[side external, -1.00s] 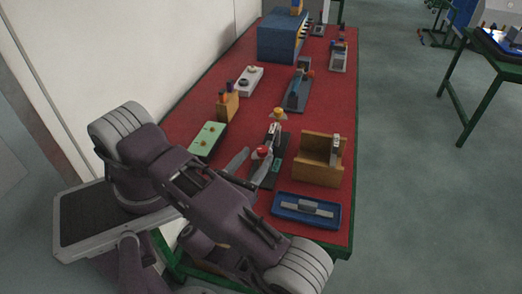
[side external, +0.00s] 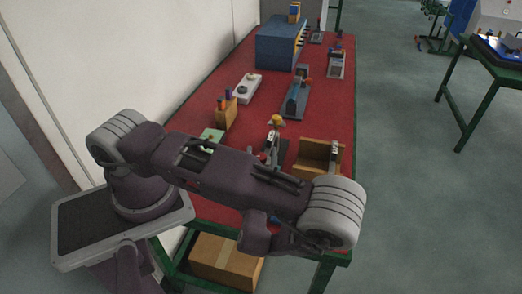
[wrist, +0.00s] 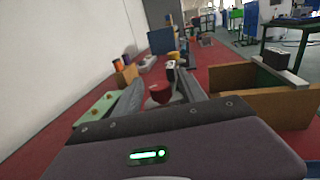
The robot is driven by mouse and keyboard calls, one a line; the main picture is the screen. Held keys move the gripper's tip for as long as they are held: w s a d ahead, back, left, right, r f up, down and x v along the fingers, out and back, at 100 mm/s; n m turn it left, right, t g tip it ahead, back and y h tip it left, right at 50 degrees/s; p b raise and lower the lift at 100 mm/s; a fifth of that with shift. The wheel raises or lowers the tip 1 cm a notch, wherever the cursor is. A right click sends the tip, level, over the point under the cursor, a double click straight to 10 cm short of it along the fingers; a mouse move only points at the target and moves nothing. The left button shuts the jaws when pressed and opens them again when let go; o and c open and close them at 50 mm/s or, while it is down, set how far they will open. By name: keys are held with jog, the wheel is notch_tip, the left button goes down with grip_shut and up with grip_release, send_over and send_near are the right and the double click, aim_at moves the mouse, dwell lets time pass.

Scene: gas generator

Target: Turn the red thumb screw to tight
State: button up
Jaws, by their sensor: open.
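The red thumb screw (wrist: 159,94) is in the middle of the wrist view, on a dark fixture with a pale upright part (wrist: 171,70) behind it. My gripper (wrist: 160,90) is open, with one grey finger to the left of the screw and one to the right. I cannot tell whether either finger touches it. In the side external view only a sliver of the red screw (side external: 262,157) shows, and my arm hides most of the gripper and the fixture's base.
A wooden holder (wrist: 252,90) stands close on the right. A green plate (wrist: 97,110) lies on the left, with a wooden block (wrist: 126,74) beyond it. A blue box (side external: 281,42) stands farther back on the red tabletop (side external: 335,100).

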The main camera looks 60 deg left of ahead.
aim_at(258, 160)
jog(key=shift+x, duration=1.35)
grip_shut()
jog(key=m+t+h, duration=0.3)
jog(key=shift+w+d+t, duration=0.2)
jog(key=shift+w+t, duration=0.05)
jog(key=shift+t, duration=0.15)
jog(key=shift+w+d+m+t+h, duration=0.2)
jog(key=shift+m+t+h, duration=0.5)
jog(key=shift+h, duration=0.4)
grip_release()
jog(key=v, duration=0.7)
jog(key=shift+s, duration=0.1)
